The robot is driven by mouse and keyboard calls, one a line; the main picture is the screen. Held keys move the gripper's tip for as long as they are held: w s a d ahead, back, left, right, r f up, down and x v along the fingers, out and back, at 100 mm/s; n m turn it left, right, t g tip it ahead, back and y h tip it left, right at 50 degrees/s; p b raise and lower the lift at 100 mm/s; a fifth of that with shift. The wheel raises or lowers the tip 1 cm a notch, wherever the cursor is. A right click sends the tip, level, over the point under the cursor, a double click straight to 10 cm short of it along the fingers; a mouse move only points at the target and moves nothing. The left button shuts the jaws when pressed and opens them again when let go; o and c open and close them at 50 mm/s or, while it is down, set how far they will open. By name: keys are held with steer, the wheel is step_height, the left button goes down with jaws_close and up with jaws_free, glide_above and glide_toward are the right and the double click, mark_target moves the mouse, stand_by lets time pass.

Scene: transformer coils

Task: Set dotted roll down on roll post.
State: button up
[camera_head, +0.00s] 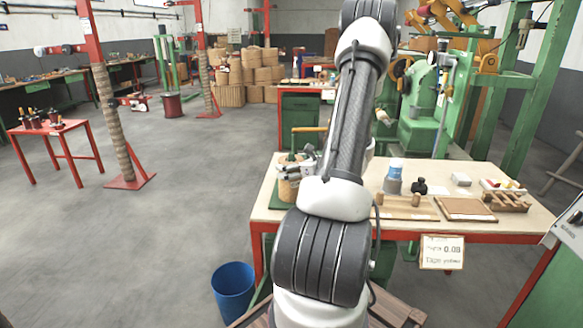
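A tan, cylinder-shaped roll (288,188) is at the left end of the wooden-topped bench. A green base plate (277,203) shows under it, and a small green upright tip, perhaps the roll post (291,157), shows just above it. Whether the roll is around the post or held a little above the plate cannot be told, and any dots are too small to see. My gripper (297,170) is at the top right of the roll, over or touching it. Its fingers are small and partly merge with the roll, so their opening is unclear.
On the bench (400,170), right of my arm, stand a blue-and-grey container (393,178), a black object (419,186), wooden boards (465,209) and a wooden rack (506,202). A blue bin (233,290) stands on the floor at left. A green machine (420,110) is behind.

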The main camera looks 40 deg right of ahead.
steer(key=shift+s, duration=0.15)
steer(key=v, duration=1.1)
steer(key=shift+s, duration=0.35)
steer(key=shift+r, duration=0.1)
stand_by(0.5)
